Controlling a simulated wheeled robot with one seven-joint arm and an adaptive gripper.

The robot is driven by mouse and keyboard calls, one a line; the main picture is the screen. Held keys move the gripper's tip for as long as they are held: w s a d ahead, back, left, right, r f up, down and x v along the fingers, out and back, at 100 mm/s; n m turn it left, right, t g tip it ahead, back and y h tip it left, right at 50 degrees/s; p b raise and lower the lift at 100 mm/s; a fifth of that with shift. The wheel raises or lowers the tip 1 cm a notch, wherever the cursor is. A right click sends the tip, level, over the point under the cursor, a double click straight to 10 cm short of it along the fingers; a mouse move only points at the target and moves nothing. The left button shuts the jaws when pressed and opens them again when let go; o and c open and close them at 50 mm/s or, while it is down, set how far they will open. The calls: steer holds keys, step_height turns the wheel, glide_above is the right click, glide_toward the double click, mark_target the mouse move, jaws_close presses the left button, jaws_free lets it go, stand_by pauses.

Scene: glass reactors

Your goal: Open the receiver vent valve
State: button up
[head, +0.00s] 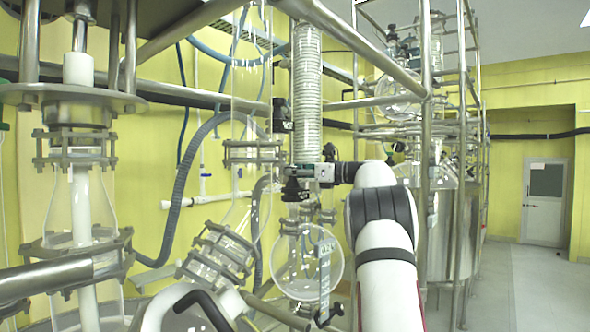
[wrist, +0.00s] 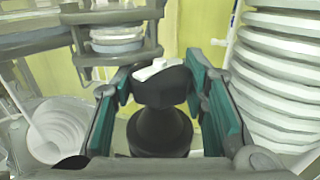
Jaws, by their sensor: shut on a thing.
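A black valve knob with a white mark on top (wrist: 163,82) stands on a round black body in the middle of the wrist view. My gripper (wrist: 163,98) has its teal-padded fingers on both sides of this knob and is shut on it. In the head view my gripper (head: 298,172) reaches in from the right, at the lower end of a white coiled column. The black valve (head: 292,190) shows there just below the fingers, partly hidden. The round glass receiver (head: 308,264) hangs below it. Whether the valve is open or closed cannot be told.
The coiled column (head: 306,95) stands close above my gripper, and at the right of the wrist view (wrist: 275,75). Another black valve (head: 282,114) sits higher up. Steel frame posts (head: 425,150) and glassware (head: 80,205) crowd both sides. Open floor (head: 540,285) lies at the right.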

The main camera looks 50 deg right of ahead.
steer(key=shift+n+g+y, duration=0.5)
steer(key=shift+n+y, duration=0.3)
steer(key=shift+y, duration=0.4)
steer(key=o, duration=0.9)
steer(key=shift+s, duration=0.1)
steer(key=v, duration=1.1)
steer(key=shift+s+d, duration=0.2)
steer(key=shift+s, duration=0.15)
